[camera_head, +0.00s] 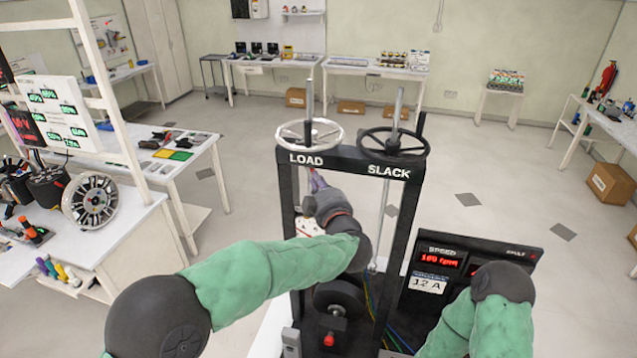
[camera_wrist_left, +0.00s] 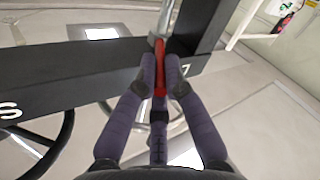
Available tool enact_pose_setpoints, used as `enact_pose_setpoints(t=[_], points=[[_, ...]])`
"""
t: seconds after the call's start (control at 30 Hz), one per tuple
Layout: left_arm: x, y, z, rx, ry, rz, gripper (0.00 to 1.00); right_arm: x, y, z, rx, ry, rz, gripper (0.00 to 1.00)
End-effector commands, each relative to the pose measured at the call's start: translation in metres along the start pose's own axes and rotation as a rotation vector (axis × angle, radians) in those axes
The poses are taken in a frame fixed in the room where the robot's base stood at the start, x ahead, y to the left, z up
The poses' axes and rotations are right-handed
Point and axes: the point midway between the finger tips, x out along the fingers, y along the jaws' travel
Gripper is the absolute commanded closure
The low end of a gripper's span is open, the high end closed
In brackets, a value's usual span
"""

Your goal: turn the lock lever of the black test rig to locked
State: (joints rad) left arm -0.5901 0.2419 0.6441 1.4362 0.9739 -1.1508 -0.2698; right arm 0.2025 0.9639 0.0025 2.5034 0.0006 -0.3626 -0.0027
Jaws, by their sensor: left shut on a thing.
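The black test rig (camera_head: 345,160) stands in front of me, with a crossbeam lettered LOAD and SLACK. My left arm reaches to its left side. My left gripper (camera_head: 316,180) is under the LOAD end of the beam, mostly hidden behind my wrist in the head view. In the left wrist view, my left gripper (camera_wrist_left: 158,90) has its purple fingers shut on the red lock lever (camera_wrist_left: 160,62), next to the black beam (camera_wrist_left: 100,75).
A pale handwheel (camera_head: 310,132) and a black handwheel (camera_head: 393,141) sit above the beam. A red button (camera_head: 328,340) is low on the rig. A white bench (camera_head: 100,235) stands at left.

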Motion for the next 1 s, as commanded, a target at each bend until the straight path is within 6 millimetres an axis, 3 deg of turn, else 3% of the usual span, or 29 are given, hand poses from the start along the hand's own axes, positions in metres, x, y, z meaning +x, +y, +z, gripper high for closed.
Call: enact_pose_setpoints(t=[0.1,0.2,0.23,0.67,1.0], points=[[0.000,0.001,-0.001,-0.001,0.002,0.001,1.00,0.000,0.000,0.000,0.000,0.000,0.000,0.44],[0.000,0.001,-0.001,-0.002,0.002,0.001,0.67,0.000,0.000,0.000,0.000,0.000,0.000,0.44],[0.000,0.001,-0.001,-0.002,0.002,0.001,0.65,0.000,0.000,0.000,0.000,0.000,0.000,0.44],[-0.007,0.001,-0.001,-0.001,0.000,0.002,0.65,0.000,0.000,0.000,0.000,0.000,0.000,0.44],[-0.069,0.002,0.000,0.000,-0.001,0.005,0.65,0.000,0.000,0.000,0.000,0.000,0.000,0.44]])
